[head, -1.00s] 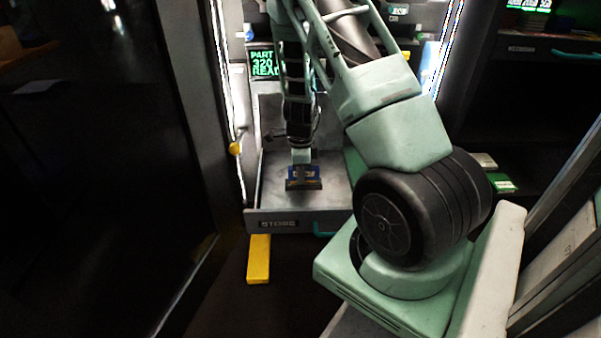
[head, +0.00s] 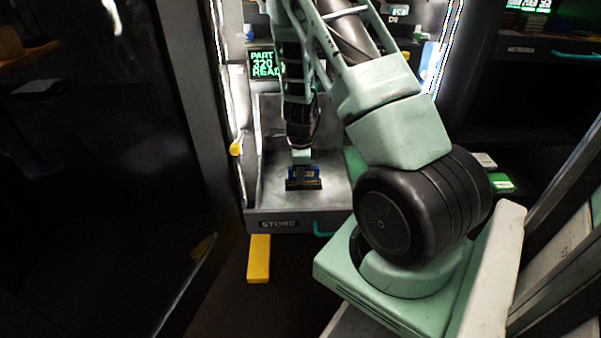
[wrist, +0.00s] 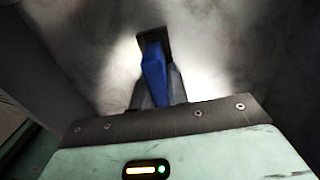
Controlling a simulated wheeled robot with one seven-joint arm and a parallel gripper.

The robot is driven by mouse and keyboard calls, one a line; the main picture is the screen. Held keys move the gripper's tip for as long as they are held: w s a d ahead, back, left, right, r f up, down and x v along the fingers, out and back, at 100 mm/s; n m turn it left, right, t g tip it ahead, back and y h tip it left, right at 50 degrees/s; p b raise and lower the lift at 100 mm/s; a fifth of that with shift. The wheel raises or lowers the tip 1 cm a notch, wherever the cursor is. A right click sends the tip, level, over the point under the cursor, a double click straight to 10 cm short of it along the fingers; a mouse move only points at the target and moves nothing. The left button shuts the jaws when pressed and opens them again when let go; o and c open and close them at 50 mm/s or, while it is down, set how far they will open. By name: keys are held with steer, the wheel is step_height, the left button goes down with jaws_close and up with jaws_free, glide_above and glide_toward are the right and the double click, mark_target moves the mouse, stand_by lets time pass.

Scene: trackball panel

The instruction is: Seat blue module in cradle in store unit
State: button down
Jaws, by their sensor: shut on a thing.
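The blue module (head: 307,173) is in my gripper (head: 301,165), over the floor of the open store drawer (head: 335,190). A dark block (head: 304,185) shows at its lower front edge; I cannot tell whether this is the cradle or part of the module, nor whether they touch. In the wrist view, the fingers of my gripper (wrist: 158,88) are closed on both sides of the blue module (wrist: 154,72). A dark end (wrist: 153,40) shows beyond the blue part. The gripper hides part of the module, and its underside is not visible.
The drawer front carries a STORE label (head: 278,224) and a teal handle (head: 323,234). Drawer walls stand close on the left and right. A yellow bar (head: 259,259) lies below the drawer front. A lit screen (head: 263,65) is behind. The drawer floor around the module looks bare.

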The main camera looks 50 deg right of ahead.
steer(key=shift+f, duration=0.4)
stand_by(0.8)
steer(key=c, duration=1.3)
jaws_free()
step_height(320, 180, up, 17)
steer(key=p, duration=0.7)
steer(key=shift+r, duration=0.2)
